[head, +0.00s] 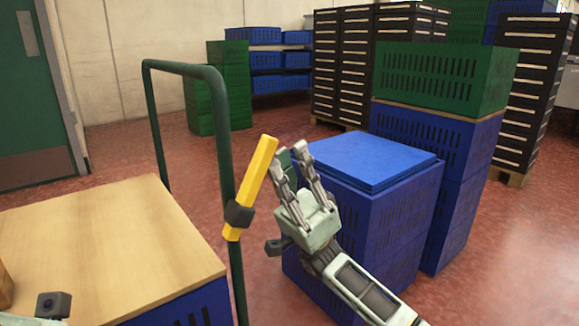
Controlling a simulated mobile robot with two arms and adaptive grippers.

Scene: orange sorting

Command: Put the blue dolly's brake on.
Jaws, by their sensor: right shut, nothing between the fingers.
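A yellow lever (255,180) is fixed by a dark clamp (239,214) to the near post of a green tube handle (222,130). The lever is tilted, its upper end leaning right, away from the post. The handle rises beside a wooden top (100,245) with a blue slotted side below it; wheels and lower parts are out of view. My right gripper (289,158) is shut and empty, just right of the lever's upper part; whether it touches the lever I cannot tell. Only a small part of my left arm shows at the bottom left; its fingers are out of view.
A lidded blue crate stack (365,160) stands close behind my right gripper. Taller blue crates topped by a green crate (440,75) stand behind it. Dark drawer cabinets (350,60) line the back.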

